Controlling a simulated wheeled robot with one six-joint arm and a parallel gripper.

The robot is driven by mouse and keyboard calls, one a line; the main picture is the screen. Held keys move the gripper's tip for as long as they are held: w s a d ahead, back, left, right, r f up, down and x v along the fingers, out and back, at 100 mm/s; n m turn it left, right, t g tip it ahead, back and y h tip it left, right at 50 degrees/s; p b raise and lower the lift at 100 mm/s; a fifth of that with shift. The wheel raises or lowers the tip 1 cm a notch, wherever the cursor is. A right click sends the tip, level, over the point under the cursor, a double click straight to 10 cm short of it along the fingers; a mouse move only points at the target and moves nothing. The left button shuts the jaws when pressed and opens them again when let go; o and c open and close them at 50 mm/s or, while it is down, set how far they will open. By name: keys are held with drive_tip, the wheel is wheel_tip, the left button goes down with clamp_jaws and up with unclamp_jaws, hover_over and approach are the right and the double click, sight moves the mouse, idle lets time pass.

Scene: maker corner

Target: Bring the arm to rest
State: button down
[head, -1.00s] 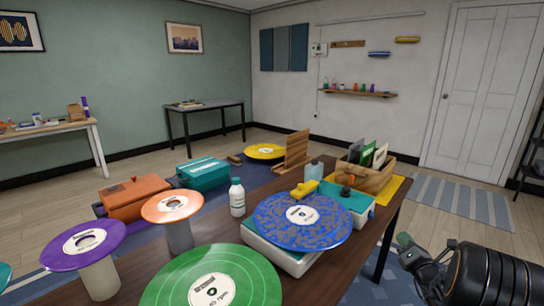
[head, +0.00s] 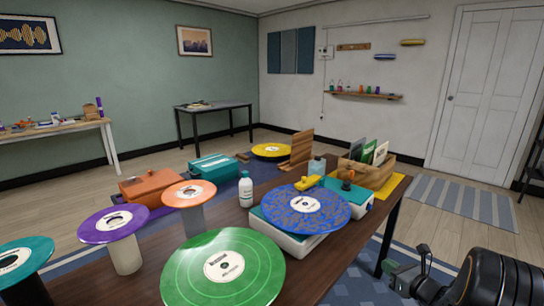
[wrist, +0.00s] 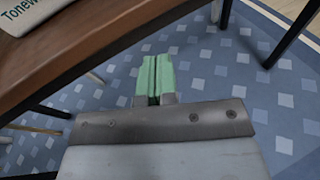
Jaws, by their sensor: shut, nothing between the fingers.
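My gripper (head: 392,268) is at the lower right of the head view, past the right edge of the dark wooden table (head: 115,280). In the wrist view its green fingertips (wrist: 154,80) are together with nothing between them, above the blue patterned rug (wrist: 205,75). The table's edge shows at the upper left of the wrist view. My gripper touches nothing that I can see.
On the table are a green record (head: 222,268), a blue record (head: 304,210) on a turntable, purple (head: 112,222) and orange (head: 188,192) records on stands, a white bottle (head: 245,190) and a wooden record crate (head: 368,172). Floor right of the table is open.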

drive_tip(key=s+a+r+n+g+h+p, duration=0.1)
drive_tip(key=s+a+r+n+g+p, duration=0.6)
drive_tip(key=n, duration=0.4)
drive_tip(key=s+a+r+n+g+h+p, duration=0.1)
drive_tip(key=s+a+r+n+g+p, duration=0.4)
drive_tip(key=s+a+n, duration=0.55)
drive_tip(key=s+r+n+h+p, duration=0.2)
drive_tip(key=r+n+p, duration=0.3)
drive_tip(key=r, duration=0.3)
drive_tip(key=s+a+r+n+t+h+p, duration=0.1)
drive_tip(key=s+r+n+h+p, duration=0.1)
drive_tip(key=r+n+p, duration=0.3)
wheel_tip(320, 180, up, 4)
drive_tip(key=shift+a+r+n, duration=0.1)
drive_tip(key=shift+a+n, duration=0.2)
drive_tip(key=shift+n, duration=0.15)
drive_tip(key=shift+s, duration=0.1)
